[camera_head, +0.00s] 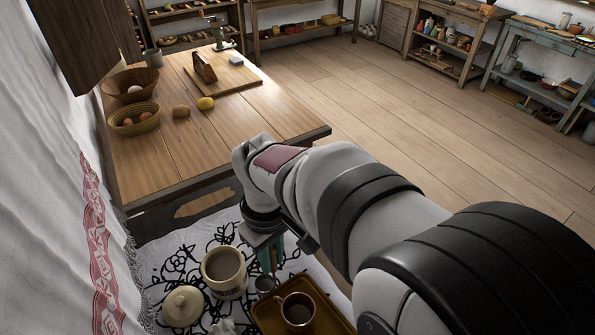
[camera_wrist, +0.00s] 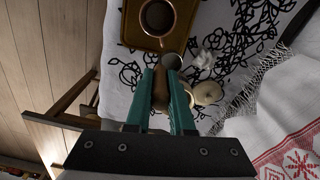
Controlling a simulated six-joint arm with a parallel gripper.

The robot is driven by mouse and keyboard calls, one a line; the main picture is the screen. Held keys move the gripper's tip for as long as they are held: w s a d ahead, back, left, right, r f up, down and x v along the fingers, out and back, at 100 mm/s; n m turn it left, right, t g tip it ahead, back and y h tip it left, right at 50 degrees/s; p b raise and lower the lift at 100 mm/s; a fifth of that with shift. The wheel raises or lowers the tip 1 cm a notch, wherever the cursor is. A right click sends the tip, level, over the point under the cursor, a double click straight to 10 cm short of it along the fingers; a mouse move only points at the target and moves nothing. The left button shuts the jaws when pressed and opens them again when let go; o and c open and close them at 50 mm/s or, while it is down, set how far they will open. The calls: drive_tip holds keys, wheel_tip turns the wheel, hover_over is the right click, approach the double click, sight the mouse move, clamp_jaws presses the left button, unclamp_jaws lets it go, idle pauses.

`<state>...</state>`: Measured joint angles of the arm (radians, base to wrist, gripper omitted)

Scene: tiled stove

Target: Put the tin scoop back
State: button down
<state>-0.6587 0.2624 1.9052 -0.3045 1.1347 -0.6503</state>
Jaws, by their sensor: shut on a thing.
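My gripper (camera_head: 269,258) has teal fingers, which also show in the wrist view (camera_wrist: 166,88). It is shut on the brown handle of the tin scoop (camera_wrist: 171,61). The scoop's grey bowl (camera_head: 265,284) hangs below the fingertips, between the crock and the tray. The cream crock (camera_head: 223,288) with dark lettering is open and stands to the left of the scoop in the head view. Its round pale lid (camera_head: 183,306) with a knob lies beside it, and also shows in the wrist view (camera_wrist: 208,93). I cannot tell whether the scoop touches the cloth.
A brown mug (camera_head: 297,314) of dark liquid stands on the yellow-brown tray (camera_head: 264,318), close to the scoop. Crumpled white material (camera_head: 222,327) lies near the lid. The patterned cloth (camera_head: 172,258) lies beneath. A wooden table (camera_head: 240,125) with bowls stands beyond.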

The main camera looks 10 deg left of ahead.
drive_tip(key=w+d+n, duration=0.1)
drive_tip(key=w+d, duration=1)
drive_tip(key=d, duration=0.1)
drive_tip(key=w+a+f, duration=0.1)
drive_tip(key=a+f, duration=0.9)
drive_tip(key=shift+w+a+f, duration=0.15)
drive_tip(key=shift+a+f, duration=0.05)
drive_tip(key=shift+f, duration=0.2)
drive_tip(key=shift+f, duration=0.1)
drive_tip(key=c, duration=0.8)
unclamp_jaws()
